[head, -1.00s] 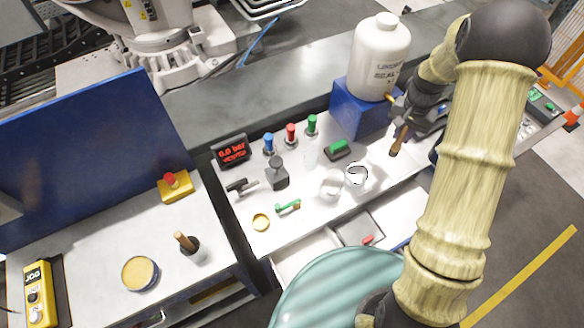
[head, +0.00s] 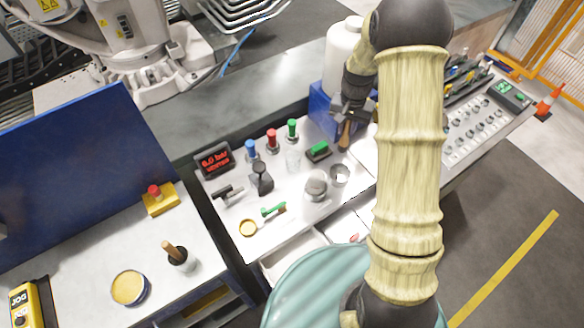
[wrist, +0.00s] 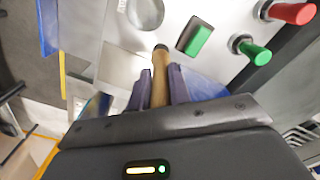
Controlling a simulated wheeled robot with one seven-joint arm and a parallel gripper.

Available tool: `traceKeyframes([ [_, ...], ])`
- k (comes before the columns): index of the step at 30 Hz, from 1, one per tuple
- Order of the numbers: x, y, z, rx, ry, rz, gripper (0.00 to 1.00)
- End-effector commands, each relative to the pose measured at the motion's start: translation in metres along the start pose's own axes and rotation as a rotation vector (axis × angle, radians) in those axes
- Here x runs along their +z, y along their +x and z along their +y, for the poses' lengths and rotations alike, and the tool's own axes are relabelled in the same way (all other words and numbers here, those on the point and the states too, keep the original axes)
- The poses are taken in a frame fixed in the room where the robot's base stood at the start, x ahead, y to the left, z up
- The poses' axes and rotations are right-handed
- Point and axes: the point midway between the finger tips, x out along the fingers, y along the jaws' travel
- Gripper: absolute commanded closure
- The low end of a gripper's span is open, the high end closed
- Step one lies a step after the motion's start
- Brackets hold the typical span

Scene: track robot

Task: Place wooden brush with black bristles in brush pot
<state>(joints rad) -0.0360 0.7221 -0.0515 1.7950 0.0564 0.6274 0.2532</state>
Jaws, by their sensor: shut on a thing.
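My gripper (head: 352,116) is shut on the wooden brush (head: 345,136) and holds it in front of the blue stand. In the wrist view the brush (wrist: 160,82) sits between the two fingers (wrist: 158,88), its dark tip pointing away over the white bench top.
A white bottle (head: 341,55) stands on the blue stand (head: 322,104) behind my gripper.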

Motion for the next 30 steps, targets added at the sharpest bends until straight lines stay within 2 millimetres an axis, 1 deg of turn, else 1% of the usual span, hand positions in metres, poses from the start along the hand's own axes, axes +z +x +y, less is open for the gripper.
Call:
traceKeyframes([
  [2, 0.002, -0.002, -0.007, 0.0, -0.008, 0.001, 1.0],
  [5, 0.009, -0.007, -0.027, 0.0, -0.026, 0.002, 1.0],
  [8, 0.023, -0.014, -0.058, -0.001, -0.052, 0.004, 1.0],
  [9, 0.029, -0.017, -0.072, -0.001, -0.062, 0.005, 1.0],
  [12, 0.047, -0.025, -0.104, -0.001, -0.087, 0.006, 1.0],
  [15, 0.062, -0.031, -0.127, -0.001, -0.104, 0.006, 1.0],
  [16, 0.066, -0.032, -0.132, -0.001, -0.107, 0.006, 1.0],
  [18, 0.071, -0.034, -0.138, -0.001, -0.111, 0.006, 1.0],
  [20, 0.072, -0.034, -0.141, -0.001, -0.112, 0.006, 1.0],
  [27, 0.072, -0.034, -0.14, -0.001, -0.11, 0.006, 1.0],
  [30, 0.072, -0.03, -0.14, 0.0, -0.11, 0.004, 1.0],
])
